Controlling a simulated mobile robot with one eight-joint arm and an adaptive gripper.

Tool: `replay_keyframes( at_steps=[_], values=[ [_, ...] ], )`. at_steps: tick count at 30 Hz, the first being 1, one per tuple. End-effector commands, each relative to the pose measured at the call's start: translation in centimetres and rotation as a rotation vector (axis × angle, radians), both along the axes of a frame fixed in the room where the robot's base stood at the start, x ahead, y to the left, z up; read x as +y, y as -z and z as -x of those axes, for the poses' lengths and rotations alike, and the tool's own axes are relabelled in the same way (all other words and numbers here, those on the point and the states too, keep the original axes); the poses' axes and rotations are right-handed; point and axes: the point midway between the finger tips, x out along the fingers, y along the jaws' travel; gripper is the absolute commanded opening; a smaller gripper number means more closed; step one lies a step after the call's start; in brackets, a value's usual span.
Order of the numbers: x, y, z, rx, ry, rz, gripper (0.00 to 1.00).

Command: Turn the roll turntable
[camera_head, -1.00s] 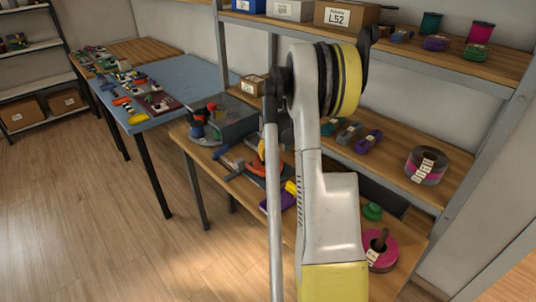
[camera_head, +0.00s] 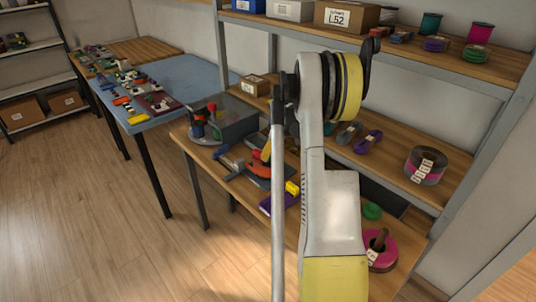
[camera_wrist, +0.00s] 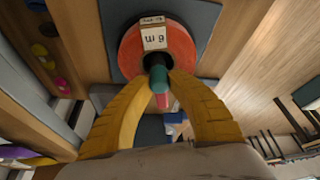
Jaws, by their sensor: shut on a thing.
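The roll turntable, an orange-red disc (camera_wrist: 183,35) with a white label reading "6 m", lies on a dark grey plate (camera_wrist: 205,15) in the wrist view. It also shows partly behind my arm in the head view (camera_head: 258,169). A green handle (camera_wrist: 158,78) with a pink end stands at the dark middle of the disc. My gripper (camera_wrist: 158,82) has its two yellow fingers closed on this handle from both sides. In the head view my arm hides most of the gripper.
A grey box (camera_head: 238,121) and a base with red and green knobs (camera_head: 210,124) stand behind on the same bench. A pink roll (camera_head: 380,250) lies at the bench's right. Shelving (camera_head: 440,85) with spools borders the right side.

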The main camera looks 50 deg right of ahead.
Motion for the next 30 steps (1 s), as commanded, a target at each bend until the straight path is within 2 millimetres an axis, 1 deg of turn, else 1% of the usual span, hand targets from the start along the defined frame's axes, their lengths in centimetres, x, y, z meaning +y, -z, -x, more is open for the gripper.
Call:
replay_keyframes(
  at_steps=[30],
  values=[
    [0.06, 0.03, -0.04, 0.001, -0.510, -0.002, 0.00]
  ],
)
